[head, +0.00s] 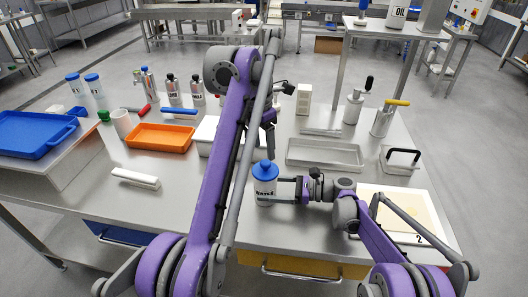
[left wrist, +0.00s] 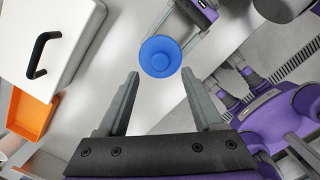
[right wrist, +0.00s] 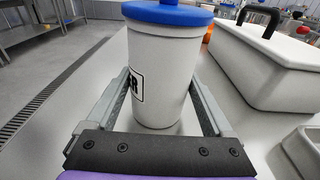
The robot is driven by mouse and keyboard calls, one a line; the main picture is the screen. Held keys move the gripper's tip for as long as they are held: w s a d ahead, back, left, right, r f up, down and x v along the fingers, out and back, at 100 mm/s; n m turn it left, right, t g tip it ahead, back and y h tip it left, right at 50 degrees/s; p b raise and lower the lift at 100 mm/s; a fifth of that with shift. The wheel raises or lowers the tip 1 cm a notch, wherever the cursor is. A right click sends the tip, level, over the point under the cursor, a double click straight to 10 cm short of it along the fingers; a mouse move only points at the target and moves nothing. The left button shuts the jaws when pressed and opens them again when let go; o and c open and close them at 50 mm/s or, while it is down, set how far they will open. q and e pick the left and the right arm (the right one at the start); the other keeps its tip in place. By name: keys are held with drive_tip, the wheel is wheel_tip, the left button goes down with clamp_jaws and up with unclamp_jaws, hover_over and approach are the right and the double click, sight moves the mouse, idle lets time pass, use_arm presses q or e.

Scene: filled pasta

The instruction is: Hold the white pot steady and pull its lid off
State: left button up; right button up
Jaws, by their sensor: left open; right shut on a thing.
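The white pot (head: 265,190) stands upright on the steel table, with dark lettering on its side. Its blue lid (head: 265,169) with a knob on top sits on it. In the right wrist view the pot (right wrist: 165,70) stands between my right gripper's fingers. My right gripper (head: 283,190) is shut on the pot's body from the right. My left gripper (head: 268,136) is open and empty above the lid, pointing down. In the left wrist view the round blue lid (left wrist: 160,57) lies just beyond the open fingertips. The pot's body is mostly hidden there under the lid.
A white box with a black handle (left wrist: 45,55) stands behind and left of the pot. An orange tray (head: 160,137) is farther left. A grey tray (head: 324,153) lies behind my right arm. A white bar (head: 135,178) lies at front left, with clear table around it.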

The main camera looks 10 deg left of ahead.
sight(267, 162)
use_arm(q)
drive_tip(key=f, duration=0.6)
drive_tip(key=shift+w+d+f, duration=0.2)
drive_tip(key=shift+d+f, duration=0.05)
drive_tip(key=shift+f, duration=0.1)
drive_tip(key=shift+s+f, duration=0.15)
drive_tip(key=shift+f, duration=0.45)
use_arm(e)
drive_tip(key=shift+s+r, duration=0.15)
drive_tip(key=shift+s, duration=0.05)
use_arm(q)
drive_tip(key=shift+d+f, duration=0.1)
clamp_jaws()
use_arm(e)
drive_tip(key=shift+s, duration=0.15)
use_arm(q)
drive_tip(key=shift+r, duration=0.45)
use_arm(e)
drive_tip(key=shift+f, duration=0.2)
use_arm(q)
drive_tip(key=shift+w+r, duration=0.2)
drive_tip(key=shift+r, duration=0.25)
use_arm(e)
drive_tip(key=shift+w, duration=0.2)
use_arm(q)
drive_tip(key=shift+r, duration=2.55)
use_arm(e)
drive_tip(key=shift+w, duration=0.15)
